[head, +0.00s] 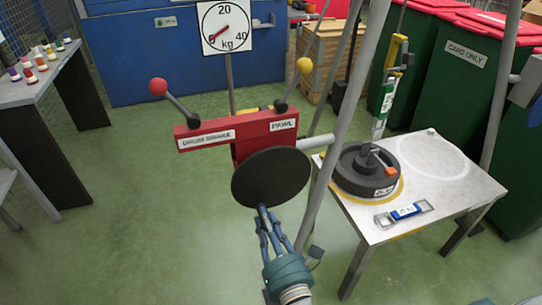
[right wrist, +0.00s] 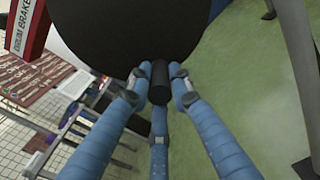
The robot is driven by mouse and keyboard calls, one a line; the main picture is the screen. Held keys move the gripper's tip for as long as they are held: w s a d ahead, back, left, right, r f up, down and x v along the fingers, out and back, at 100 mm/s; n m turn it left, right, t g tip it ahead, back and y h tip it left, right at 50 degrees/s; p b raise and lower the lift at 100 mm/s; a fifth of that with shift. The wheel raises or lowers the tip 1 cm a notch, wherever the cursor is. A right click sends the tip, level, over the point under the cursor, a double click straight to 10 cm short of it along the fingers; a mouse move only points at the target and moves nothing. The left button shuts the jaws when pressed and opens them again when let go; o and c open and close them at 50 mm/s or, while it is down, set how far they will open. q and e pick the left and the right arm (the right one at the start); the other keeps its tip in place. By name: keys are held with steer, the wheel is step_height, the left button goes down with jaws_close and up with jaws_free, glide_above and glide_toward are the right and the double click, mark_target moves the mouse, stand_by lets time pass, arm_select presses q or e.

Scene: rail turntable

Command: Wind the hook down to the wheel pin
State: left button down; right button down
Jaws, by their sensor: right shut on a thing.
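My right gripper (head: 266,222) has its blue fingers closed around the short dark crank handle (right wrist: 160,84) of the round black handwheel (head: 272,177). The handwheel is on the front of the red winch box (head: 237,130), whose labels read drum brake and pawl. A yellow fitting with a long green and white body (head: 386,98) hangs from a line above the table; the hook is hard to make out. I cannot tell whether hook and pin touch. My left gripper is not in view.
A dial scale in kg (head: 225,26) stands behind the winch. Red-knobbed (head: 158,86) and yellow-knobbed (head: 304,65) levers rise from the box. Grey frame legs (head: 345,120) slant past the white table (head: 440,195), which holds a blue and white tool (head: 404,213).

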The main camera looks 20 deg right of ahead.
steer(key=shift+s+d+f+n, duration=0.1)
steer(key=shift+d+f+n, duration=0.3)
steer(key=shift+d, duration=0.2)
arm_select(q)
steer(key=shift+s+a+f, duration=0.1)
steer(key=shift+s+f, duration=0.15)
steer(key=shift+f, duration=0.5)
arm_select(e)
steer(key=shift+d+f+n, duration=0.1)
steer(key=shift+d+n, duration=0.25)
steer(key=shift+n, duration=0.15)
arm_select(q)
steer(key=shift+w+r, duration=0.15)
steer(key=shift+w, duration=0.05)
arm_select(e)
steer(key=shift+d, duration=0.1)
steer(key=shift+d+n, duration=0.1)
steer(key=shift+n, duration=0.2)
steer(key=shift+d, duration=0.15)
steer(key=shift+d+n+p, duration=0.45)
steer(key=shift+d+n, duration=0.1)
steer(key=shift+n, duration=0.35)
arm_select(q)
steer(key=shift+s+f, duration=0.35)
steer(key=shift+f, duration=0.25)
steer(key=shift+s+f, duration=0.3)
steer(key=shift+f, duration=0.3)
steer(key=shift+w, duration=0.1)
arm_select(e)
steer(key=shift+d, duration=0.15)
